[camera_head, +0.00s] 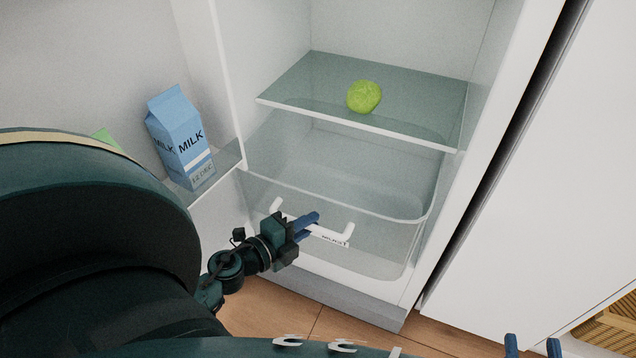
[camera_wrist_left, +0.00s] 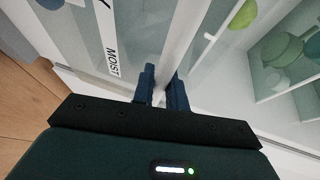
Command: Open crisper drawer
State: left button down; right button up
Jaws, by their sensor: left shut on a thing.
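The clear crisper drawer (camera_head: 385,245) sits low in the white fridge, under a glass shelf. Its rim and empty inside show from above; I cannot tell how far out it stands. A white bar handle (camera_head: 335,238) with a dark label crosses its front. My left gripper (camera_head: 308,222) is shut on this handle, with its blue fingers on either side of the bar. In the left wrist view the handle (camera_wrist_left: 182,40) runs between the fingers (camera_wrist_left: 162,88), beside a "MOIST" label. My right gripper (camera_head: 532,347) shows only its two blue fingertips at the bottom edge, apart and empty.
A green round vegetable (camera_head: 364,97) lies on the glass shelf (camera_head: 300,85). A blue milk carton (camera_head: 181,138) stands in a door bin at left. A wicker basket (camera_head: 610,325) is at lower right. Wooden floor (camera_head: 340,328) lies before the fridge.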

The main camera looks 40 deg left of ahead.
pick_arm(q)
jog(key=shift+s+d, duration=0.15)
jog(key=shift+s, duration=0.7)
jog(key=c, duration=1.4)
grip_release()
jog(key=v, duration=1.3)
jog(key=shift+r, duration=0.1)
